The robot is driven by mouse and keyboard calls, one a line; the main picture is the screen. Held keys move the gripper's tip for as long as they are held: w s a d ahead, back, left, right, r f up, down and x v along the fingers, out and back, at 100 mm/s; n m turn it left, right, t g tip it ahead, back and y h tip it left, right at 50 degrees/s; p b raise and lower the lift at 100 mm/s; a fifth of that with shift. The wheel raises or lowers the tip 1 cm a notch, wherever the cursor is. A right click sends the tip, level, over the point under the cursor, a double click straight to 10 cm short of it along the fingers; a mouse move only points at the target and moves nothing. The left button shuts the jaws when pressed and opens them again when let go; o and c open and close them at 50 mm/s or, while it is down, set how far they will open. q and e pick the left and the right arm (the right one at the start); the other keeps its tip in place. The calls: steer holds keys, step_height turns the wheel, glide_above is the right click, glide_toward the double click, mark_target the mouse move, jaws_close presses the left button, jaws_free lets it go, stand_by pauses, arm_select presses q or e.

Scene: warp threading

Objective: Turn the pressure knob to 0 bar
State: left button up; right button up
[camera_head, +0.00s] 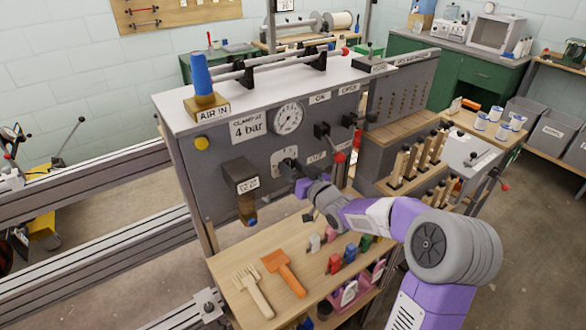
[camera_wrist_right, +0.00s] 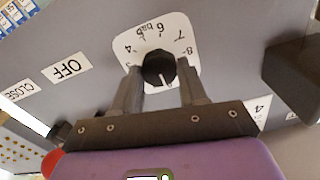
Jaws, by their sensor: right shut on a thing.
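The black pressure knob (camera_wrist_right: 159,71) sits on a white dial plate (camera_wrist_right: 178,30) with numbers and the word "bar", seen upside down in the right wrist view. A pale pointer mark on the knob faces the lower edge of that view. My right gripper (camera_wrist_right: 159,84) is shut on the knob, one finger on each side. In the head view the knob (camera_head: 286,164) is on the grey panel front, with my right gripper (camera_head: 297,177) at it, partly hiding the dial. A round pressure gauge (camera_head: 288,117) is above; its needle is too small to read. My left gripper is not in view.
A "CLAMP AT 4 bar" label (camera_head: 247,128) is left of the gauge. A dark box (camera_head: 241,176) juts out left of the knob. A red-tipped lever (camera_head: 340,157) is close on the right. A wooden shelf (camera_head: 240,262) with tools lies below.

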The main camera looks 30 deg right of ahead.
steer(key=o, duration=1.1)
steer(key=shift+c, duration=0.2)
steer(key=s+p, duration=0.1)
steer(key=s, duration=0.6)
steer(key=shift+s+d, duration=0.3)
